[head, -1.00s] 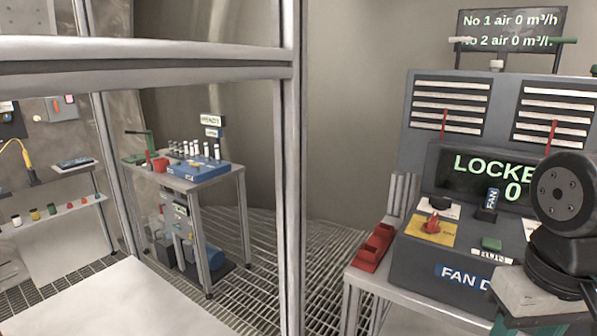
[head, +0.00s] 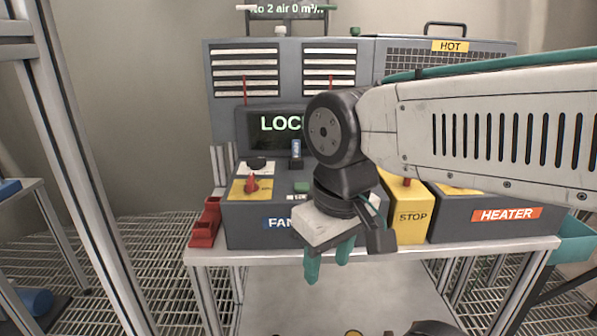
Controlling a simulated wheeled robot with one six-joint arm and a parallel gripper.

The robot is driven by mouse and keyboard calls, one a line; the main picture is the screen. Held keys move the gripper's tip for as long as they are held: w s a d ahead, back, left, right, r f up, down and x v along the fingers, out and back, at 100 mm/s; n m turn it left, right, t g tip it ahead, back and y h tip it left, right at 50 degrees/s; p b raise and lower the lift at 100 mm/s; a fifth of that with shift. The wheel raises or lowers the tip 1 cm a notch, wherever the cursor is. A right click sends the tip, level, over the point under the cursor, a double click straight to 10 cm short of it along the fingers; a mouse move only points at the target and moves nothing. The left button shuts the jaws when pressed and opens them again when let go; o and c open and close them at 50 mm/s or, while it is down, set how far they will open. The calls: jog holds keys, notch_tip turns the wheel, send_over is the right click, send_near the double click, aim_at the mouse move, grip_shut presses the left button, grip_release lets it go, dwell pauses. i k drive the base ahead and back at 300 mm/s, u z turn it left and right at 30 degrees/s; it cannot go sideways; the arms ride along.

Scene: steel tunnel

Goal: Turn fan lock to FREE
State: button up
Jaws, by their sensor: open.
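The fan desk (head: 240,222) is a dark grey console with a blue FAN label, partly hidden by my arm. Its display (head: 262,124) shows "LOC", the rest covered. On the left of its top, a red knob (head: 252,184) sits on a yellow plate, with a black knob (head: 257,164) on a white plate behind it. A blue-tagged FAN piece (head: 296,152) stands to their right. I cannot read which control is the lock. My gripper (head: 328,262) is open and empty, its teal fingers pointing down in front of the desk, right of the red knob and apart from it.
Red bins (head: 205,222) sit at the table's left end. A yellow STOP box (head: 410,213) and the HEATER desk (head: 480,216) stand to the right. A metal frame post (head: 90,170) rises at the left. A green button (head: 302,187) is near my wrist.

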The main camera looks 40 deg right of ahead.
aim_at(255, 163)
jog(key=k, duration=0.45)
jog(key=u, duration=0.75)
jog(key=i, duration=0.75)
jog(key=z, duration=1.3)
jog(key=i, duration=0.5)
